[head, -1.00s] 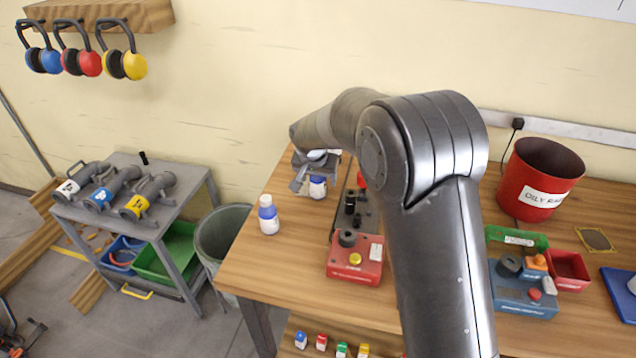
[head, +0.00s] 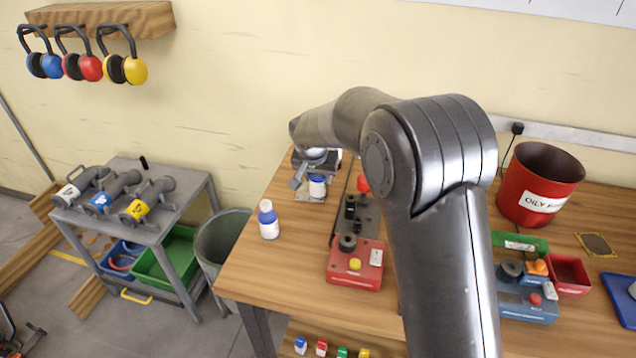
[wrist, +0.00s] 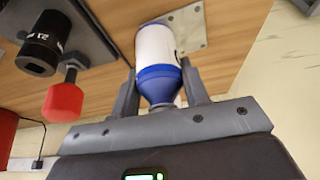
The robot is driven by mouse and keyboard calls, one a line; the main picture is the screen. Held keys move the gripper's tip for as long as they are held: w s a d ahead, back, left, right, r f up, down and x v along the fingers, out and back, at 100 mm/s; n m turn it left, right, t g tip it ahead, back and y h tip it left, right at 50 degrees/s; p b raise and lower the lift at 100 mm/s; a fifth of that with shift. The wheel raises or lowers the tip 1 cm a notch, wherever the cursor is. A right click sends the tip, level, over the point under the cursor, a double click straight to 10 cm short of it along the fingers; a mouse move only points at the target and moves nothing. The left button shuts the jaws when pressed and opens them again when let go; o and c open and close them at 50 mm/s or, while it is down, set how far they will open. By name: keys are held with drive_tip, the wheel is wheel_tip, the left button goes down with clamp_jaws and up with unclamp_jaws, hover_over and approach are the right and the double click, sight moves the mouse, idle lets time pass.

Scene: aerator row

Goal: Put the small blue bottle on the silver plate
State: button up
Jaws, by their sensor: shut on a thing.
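My gripper (wrist: 162,88) is shut on a small white bottle with a blue shoulder (wrist: 158,60), with one finger on each side of it. In the head view, my gripper (head: 314,170) and the held bottle (head: 317,188) are over the left back part of the wooden bench, partly covered by my arm. A silver plate with holes (wrist: 185,27) lies on the bench beyond the bottle in the wrist view. The bottle overlaps it there, and I cannot tell whether they touch.
Right of the gripper are a dark panel with black knobs (head: 350,212) and a red button (wrist: 63,100). A red control box (head: 355,264) stands in front. A red bin (head: 540,183) is far right. Bare bench (head: 248,262) lies at the front left.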

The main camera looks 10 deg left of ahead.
wheel_tip(320, 180, up, 7)
drive_tip(key=shift+f, duration=0.15)
drive_tip(key=w+a+f, duration=0.1)
drive_tip(key=f, duration=0.1)
drive_tip(key=w+a+f, duration=0.1)
drive_tip(key=f, duration=0.2)
drive_tip(key=w+a+f, duration=0.1)
drive_tip(key=f, duration=0.2)
drive_tip(key=shift+f, duration=0.25)
drive_tip(key=shift+f, duration=0.15)
drive_tip(key=o, duration=1.1)
drive_tip(key=v, duration=1.2)
